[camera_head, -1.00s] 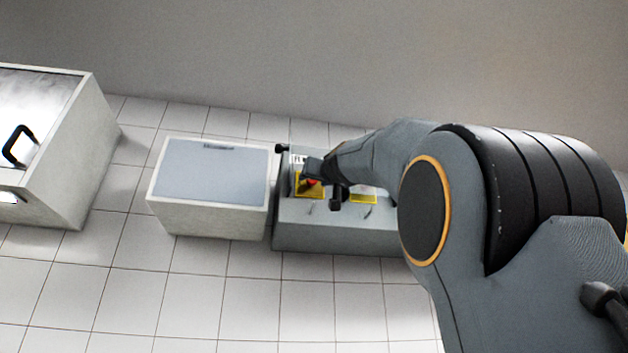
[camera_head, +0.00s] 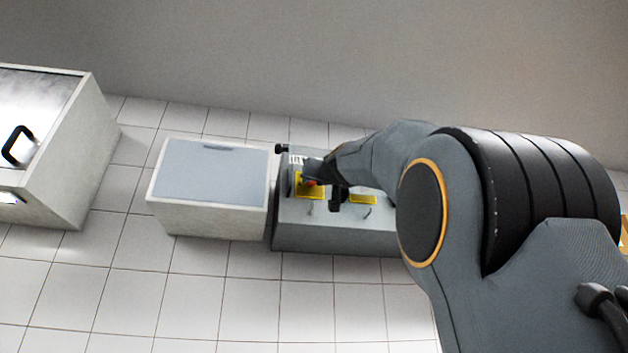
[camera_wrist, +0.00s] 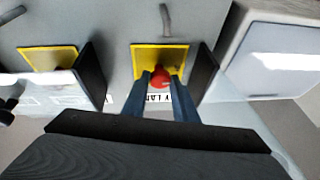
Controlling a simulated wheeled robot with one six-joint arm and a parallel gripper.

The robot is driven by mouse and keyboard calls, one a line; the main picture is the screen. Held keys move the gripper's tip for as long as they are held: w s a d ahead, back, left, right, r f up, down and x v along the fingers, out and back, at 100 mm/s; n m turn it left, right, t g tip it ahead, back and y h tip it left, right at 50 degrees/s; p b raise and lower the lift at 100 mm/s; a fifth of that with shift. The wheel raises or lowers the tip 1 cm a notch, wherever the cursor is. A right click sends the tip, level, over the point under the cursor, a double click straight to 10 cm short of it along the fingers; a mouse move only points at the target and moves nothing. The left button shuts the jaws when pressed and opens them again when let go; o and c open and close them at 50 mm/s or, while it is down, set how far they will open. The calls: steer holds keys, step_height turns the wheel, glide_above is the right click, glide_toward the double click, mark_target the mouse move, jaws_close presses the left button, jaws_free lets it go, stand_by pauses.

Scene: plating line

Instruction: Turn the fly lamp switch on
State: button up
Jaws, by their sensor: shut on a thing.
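The grey switch box (camera_head: 340,238) stands on the tiled surface. The lamp switch has a red knob (camera_wrist: 160,78) on a yellow plate (camera_wrist: 172,53), with a partly hidden label reading "Y LAM" beside it. In the head view the red knob (camera_head: 312,183) shows small above its yellow plate (camera_head: 310,194). My gripper (camera_wrist: 162,84) has its two fingers shut on the red knob, one on each side. In the head view my gripper (camera_head: 326,178) reaches in from the right and covers part of the box top. The label is mostly hidden by the fingers.
A second yellow plate (camera_head: 362,199) lies to the right on the same box. Small metal pins stand in front of both plates. A white box with a blue-grey lid (camera_head: 205,172) stands close on the left. A handled cabinet (camera_head: 60,165) is farther left. Tiles in front are clear.

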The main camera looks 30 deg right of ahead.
stand_by(0.8)
steer(key=o, duration=1)
steer(key=shift+b+v, duration=2.75)
steer(key=shift+v, duration=1.15)
